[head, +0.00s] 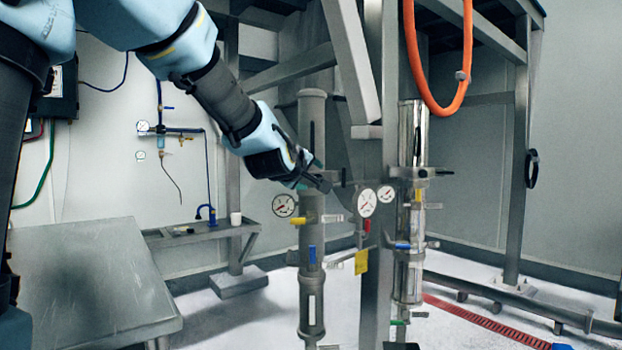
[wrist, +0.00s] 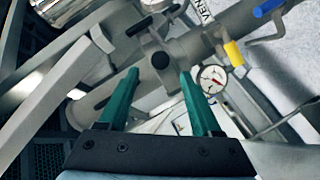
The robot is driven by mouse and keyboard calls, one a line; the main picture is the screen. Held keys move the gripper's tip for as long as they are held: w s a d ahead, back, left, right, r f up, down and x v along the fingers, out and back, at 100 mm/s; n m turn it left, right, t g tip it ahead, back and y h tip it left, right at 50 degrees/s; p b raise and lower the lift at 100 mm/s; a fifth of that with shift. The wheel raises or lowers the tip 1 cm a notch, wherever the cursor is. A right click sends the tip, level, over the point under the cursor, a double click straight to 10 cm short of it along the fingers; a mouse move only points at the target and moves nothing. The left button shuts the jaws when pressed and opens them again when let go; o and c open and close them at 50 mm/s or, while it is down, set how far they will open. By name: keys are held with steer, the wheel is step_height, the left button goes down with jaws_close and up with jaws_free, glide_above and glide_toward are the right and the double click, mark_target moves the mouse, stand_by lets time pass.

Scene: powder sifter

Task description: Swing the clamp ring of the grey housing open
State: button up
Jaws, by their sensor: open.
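The grey housing (head: 312,115) is an upright matte grey cylinder left of the central post in the head view. It runs diagonally across the wrist view (wrist: 92,108). The clamp ring (wrist: 180,52) is a grey band around it, with a dark round knob (wrist: 160,60) on the near side. My gripper (head: 322,178) is at ring height in the head view, hiding part of the ring. In the wrist view its two teal fingers (wrist: 158,76) are apart, with the knob showing between their tips. I cannot tell whether they touch it.
A pressure gauge (wrist: 213,80) and a yellow valve handle (wrist: 233,52) sit close to the right finger. A shiny steel cylinder (head: 412,135) stands right of the grey post (head: 376,270). A metal table (head: 90,280) is at lower left.

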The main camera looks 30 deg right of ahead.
steer(key=p+x, duration=0.2)
steer(key=x, duration=0.5)
steer(key=shift+w+d+f, duration=0.1)
jaws_close()
stand_by(0.4)
stand_by(0.9)
